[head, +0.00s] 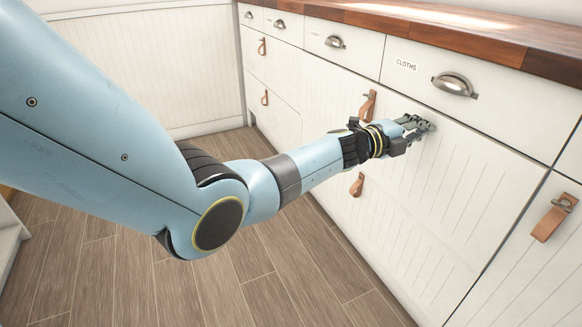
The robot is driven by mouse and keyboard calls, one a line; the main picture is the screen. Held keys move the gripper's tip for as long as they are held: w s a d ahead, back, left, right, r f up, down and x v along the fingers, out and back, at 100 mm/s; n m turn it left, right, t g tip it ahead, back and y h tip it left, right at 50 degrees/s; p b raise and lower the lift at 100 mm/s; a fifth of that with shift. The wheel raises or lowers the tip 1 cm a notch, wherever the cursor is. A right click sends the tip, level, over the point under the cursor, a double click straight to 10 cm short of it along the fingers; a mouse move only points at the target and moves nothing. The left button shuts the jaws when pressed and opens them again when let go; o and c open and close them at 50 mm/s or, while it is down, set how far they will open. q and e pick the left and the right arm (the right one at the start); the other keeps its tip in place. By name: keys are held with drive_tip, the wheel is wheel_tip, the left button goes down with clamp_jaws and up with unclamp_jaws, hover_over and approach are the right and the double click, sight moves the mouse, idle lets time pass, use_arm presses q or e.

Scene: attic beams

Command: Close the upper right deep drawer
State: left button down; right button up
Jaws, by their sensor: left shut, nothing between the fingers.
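My left gripper (425,128), on the blue arm coming in from the left, is shut with nothing between its fingers. Its fingertips are at the white grooved deep drawer front (440,190) below the drawer labelled CLOTHS; I cannot tell whether they touch it. A leather pull (368,105) shows just left of the gripper, and another leather pull (357,184) sits lower. The deep front looks about flush with its neighbours; any small gap is hard to make out. My right gripper is not in view.
The CLOTHS drawer (480,100) with a metal cup handle (455,84) is flush under the wooden countertop (450,30). Another leather pull (555,217) is at the right. More drawers run to the far left corner. The plank floor (290,270) in front is clear.

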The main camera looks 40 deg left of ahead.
use_arm(q)
drive_tip(key=shift+w+d+r, duration=0.2)
drive_tip(key=shift+w+d, duration=0.05)
drive_tip(key=shift+w, duration=0.45)
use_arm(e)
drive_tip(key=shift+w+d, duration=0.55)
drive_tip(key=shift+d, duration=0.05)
use_arm(q)
drive_tip(key=shift+w, duration=0.1)
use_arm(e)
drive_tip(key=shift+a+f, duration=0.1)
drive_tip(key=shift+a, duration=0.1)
